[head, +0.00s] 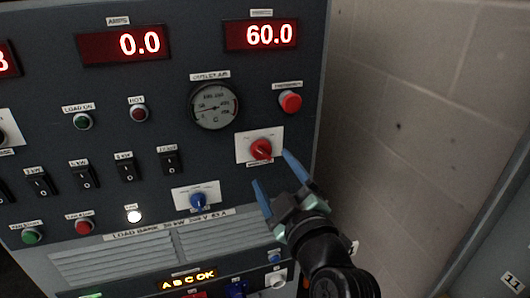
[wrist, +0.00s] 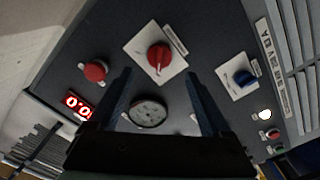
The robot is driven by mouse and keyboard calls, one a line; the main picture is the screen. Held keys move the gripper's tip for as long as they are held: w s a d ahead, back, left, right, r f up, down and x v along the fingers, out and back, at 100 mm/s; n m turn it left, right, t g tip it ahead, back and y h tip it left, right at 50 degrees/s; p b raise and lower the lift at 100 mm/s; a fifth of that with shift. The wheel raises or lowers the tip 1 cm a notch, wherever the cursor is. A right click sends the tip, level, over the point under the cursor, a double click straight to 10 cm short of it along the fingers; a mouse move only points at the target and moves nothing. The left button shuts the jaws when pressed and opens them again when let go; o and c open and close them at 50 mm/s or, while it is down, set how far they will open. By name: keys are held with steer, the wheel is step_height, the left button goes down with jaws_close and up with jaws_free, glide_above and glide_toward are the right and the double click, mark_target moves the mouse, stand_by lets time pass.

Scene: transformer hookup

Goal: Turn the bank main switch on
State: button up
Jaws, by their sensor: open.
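A red rotary knob (head: 261,149) on a white plate sits at the right of the dark panel, and I take it for the bank main switch; the label under it is too small to read. In the wrist view the red knob (wrist: 159,56) lies ahead of the fingertips, roughly between their lines. My gripper (head: 272,169) is open and empty, its blue fingers spread just below and right of the knob. In the wrist view the gripper (wrist: 158,78) shows two dark fingers with nothing between them. I cannot tell the exact gap to the panel.
A blue knob (head: 198,201) is at the lower left of the red knob. A red push button (head: 290,102) is above right, and a round gauge (head: 214,106) is above left. Several black rocker switches line the left. A block wall (head: 420,110) stands right of the cabinet.

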mark_target(263, 154)
steer(key=x, duration=0.6)
steer(key=shift+w, duration=0.3)
jaws_close()
